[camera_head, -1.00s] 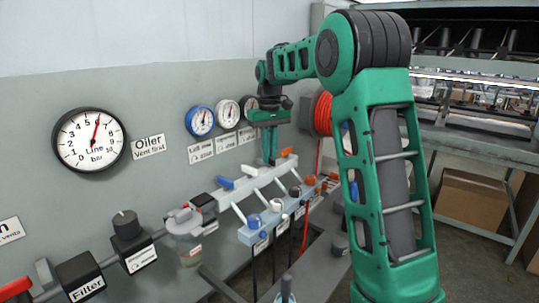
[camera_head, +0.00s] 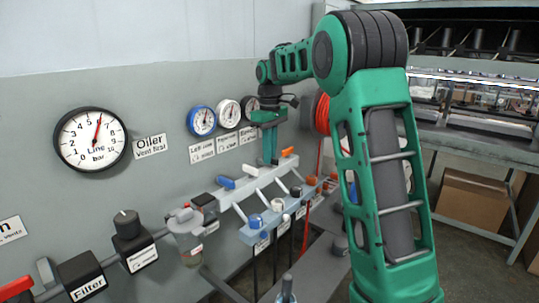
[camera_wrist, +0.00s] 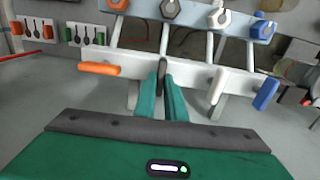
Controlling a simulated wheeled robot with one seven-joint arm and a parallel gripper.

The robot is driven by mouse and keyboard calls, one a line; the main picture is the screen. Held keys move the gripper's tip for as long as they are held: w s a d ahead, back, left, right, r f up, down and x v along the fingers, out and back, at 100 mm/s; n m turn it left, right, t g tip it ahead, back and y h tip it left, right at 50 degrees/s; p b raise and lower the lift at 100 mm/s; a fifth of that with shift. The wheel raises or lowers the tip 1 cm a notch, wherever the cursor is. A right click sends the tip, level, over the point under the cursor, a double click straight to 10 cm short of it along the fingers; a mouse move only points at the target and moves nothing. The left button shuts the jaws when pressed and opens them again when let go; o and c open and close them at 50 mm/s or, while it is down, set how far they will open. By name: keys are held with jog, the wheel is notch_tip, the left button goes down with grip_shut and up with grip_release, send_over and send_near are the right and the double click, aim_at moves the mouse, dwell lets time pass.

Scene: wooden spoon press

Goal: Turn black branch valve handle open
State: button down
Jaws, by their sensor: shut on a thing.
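The black branch valve handle (camera_wrist: 162,68) stands on the pale manifold bar, between the orange and white handles in the wrist view. My gripper (camera_wrist: 164,84) is shut on it, with a green finger on either side. The handle points roughly along the fingers, across the bar. In the head view my gripper (camera_head: 270,158) reaches down to the manifold (camera_head: 240,193) from above, and its fingers hide the black handle there.
An orange handle (camera_wrist: 100,68) is close on one side; a white handle (camera_wrist: 217,84) and a blue handle (camera_wrist: 264,94) are on the other. Knobs sit on a lower blue-grey block (camera_head: 262,230). Wall gauges (camera_head: 202,121) are close behind my gripper.

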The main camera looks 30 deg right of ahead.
jog(key=shift+w+d+r, duration=0.1)
jog(key=shift+w, duration=0.05)
jog(key=c, duration=1.8)
grip_release()
notch_tip(320, 180, up, 11)
jog(key=shift+f, duration=0.2)
jog(key=s+f+m, duration=0.3)
jog(key=s+f, duration=0.4)
jog(key=s, duration=0.7)
jog(key=s+d+f+m, duration=0.1)
jog(key=s+f+m, duration=0.3)
jog(key=s, duration=1)
jog(key=s+f+m, duration=0.4)
jog(key=s+f, duration=0.5)
jog(key=s, duration=0.5)
jog(key=shift+s+d+f, duration=0.2)
jog(key=shift+s+f, duration=0.05)
jog(key=shift+f, duration=0.05)
